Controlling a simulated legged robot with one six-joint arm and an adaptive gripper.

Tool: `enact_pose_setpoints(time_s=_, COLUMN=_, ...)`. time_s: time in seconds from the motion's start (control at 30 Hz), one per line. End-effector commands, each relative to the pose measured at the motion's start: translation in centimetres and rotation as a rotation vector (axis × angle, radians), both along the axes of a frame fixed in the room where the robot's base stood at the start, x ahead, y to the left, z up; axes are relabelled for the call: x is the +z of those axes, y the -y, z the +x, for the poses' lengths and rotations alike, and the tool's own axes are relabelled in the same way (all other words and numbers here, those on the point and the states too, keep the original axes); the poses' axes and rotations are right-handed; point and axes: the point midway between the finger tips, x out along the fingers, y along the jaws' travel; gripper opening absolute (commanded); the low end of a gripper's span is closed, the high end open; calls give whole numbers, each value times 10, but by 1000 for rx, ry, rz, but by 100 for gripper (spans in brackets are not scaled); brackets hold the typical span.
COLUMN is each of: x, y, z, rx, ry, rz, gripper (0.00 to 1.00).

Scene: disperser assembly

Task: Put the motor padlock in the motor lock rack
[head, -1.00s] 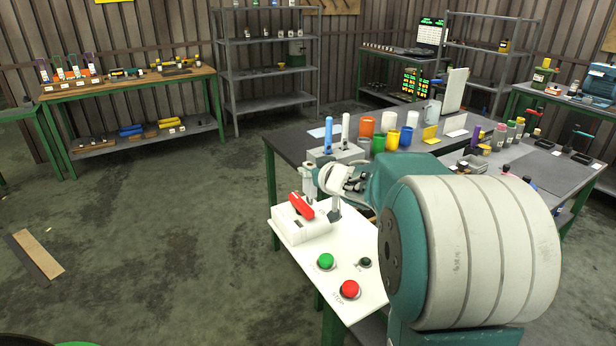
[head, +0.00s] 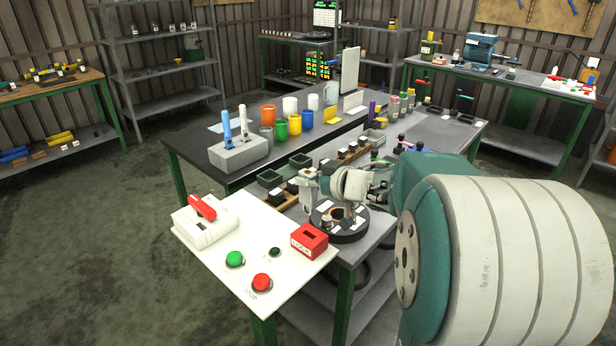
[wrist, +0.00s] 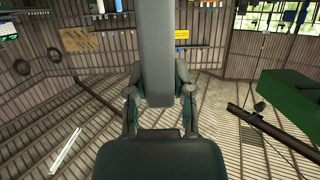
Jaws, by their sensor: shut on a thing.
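My gripper (head: 309,193) is at the end of my arm, above the front end of the grey workbench, behind a red box (head: 309,240) marked LOCK. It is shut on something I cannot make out. In the wrist view, my gripper's fingers (wrist: 159,103) flank a dark grey upright shape, with a wide dark part below. I cannot pick out the motor padlock in either view. The red LOCK box has a dark slot on top and stands at the right edge of the white control panel (head: 283,212). I cannot tell whether it is the motor lock rack.
The panel carries a white switch box (head: 207,228) with a red lever, a green button (head: 235,259) and a red stop button (head: 261,282). A round black holder (head: 352,233) sits under my wrist. Coloured cups (head: 295,122) stand farther back. Open floor (head: 100,235) lies left.

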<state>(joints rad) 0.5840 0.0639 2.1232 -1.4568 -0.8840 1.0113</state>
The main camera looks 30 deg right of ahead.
Motion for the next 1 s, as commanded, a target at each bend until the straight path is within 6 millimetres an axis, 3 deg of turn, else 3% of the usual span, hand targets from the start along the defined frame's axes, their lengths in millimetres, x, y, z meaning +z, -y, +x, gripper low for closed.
enact_pose_setpoints(time_s=0.27, x=-10, y=1, z=0, rx=-1, ry=-2, rz=2, gripper=0)
enact_pose_setpoints(time_s=0.73, x=-49, y=1, z=0, rx=-2, ry=-1, rz=1, gripper=0)
enact_pose_setpoints(time_s=1.0, x=-58, y=1, z=0, rx=-1, ry=0, rz=1, gripper=0)
